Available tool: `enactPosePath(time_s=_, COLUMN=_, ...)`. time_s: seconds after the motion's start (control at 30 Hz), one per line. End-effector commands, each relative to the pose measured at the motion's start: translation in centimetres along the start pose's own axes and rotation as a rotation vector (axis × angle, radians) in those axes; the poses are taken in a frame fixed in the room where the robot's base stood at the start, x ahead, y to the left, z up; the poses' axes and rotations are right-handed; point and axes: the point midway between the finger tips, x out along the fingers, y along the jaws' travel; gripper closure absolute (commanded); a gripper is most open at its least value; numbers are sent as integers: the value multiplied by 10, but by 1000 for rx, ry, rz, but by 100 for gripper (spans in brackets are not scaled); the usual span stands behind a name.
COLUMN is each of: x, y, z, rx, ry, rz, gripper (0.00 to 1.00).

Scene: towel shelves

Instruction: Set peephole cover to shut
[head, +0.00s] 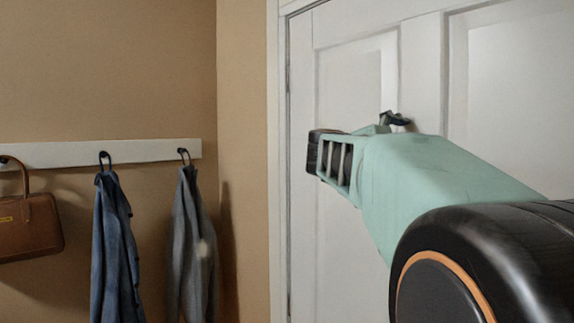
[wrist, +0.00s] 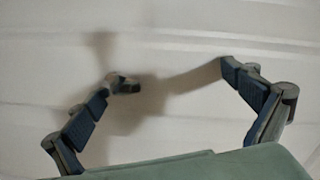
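A small dark metal fitting (wrist: 124,85), which looks like the peephole and its cover, sits on the white door in the wrist view. It is too small and dim to tell whether the cover is open or shut. My gripper (wrist: 165,79) is open and empty, its two fingers spread wide in front of the door. The fitting lies between the fingers, just beyond the left fingertip; I cannot tell whether they touch. In the head view my arm hides most of the gripper and I cannot make out the peephole.
The white panelled door (head: 345,75) fills the right of the head view, behind my arm. On the tan wall to the left, a white hook rail (head: 135,151) holds a brown bag (head: 30,230), a blue garment (head: 115,250) and a grey garment (head: 190,250).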

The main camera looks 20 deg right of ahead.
Motion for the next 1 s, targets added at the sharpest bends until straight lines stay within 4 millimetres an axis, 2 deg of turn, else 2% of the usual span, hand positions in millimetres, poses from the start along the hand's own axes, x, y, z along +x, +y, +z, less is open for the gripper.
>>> enactPosePath(time_s=0.03, x=-10, y=-36, z=-17, rx=22, ry=10, rz=-59, gripper=19)
enactPosePath(time_s=0.23, x=-11, y=-37, z=-15, rx=22, ry=6, rz=-60, gripper=19)
enactPosePath(time_s=0.27, x=-4, y=-11, z=-2, rx=2, ry=-4, rz=-11, gripper=21)
enactPosePath(time_s=0.37, x=-6, y=-11, z=-2, rx=3, ry=-4, rz=-12, gripper=32)
enactPosePath(time_s=0.67, x=-27, y=-10, z=0, rx=5, ry=-8, rz=-13, gripper=42)
enactPosePath(time_s=0.73, x=-32, y=-9, z=0, rx=5, ry=-7, rz=-12, gripper=66)
enactPosePath(time_s=0.77, x=-34, y=-8, z=0, rx=4, ry=-7, rz=-11, gripper=71)
enactPosePath(time_s=1.0, x=-48, y=-2, z=1, rx=1, ry=-5, rz=-3, gripper=71)
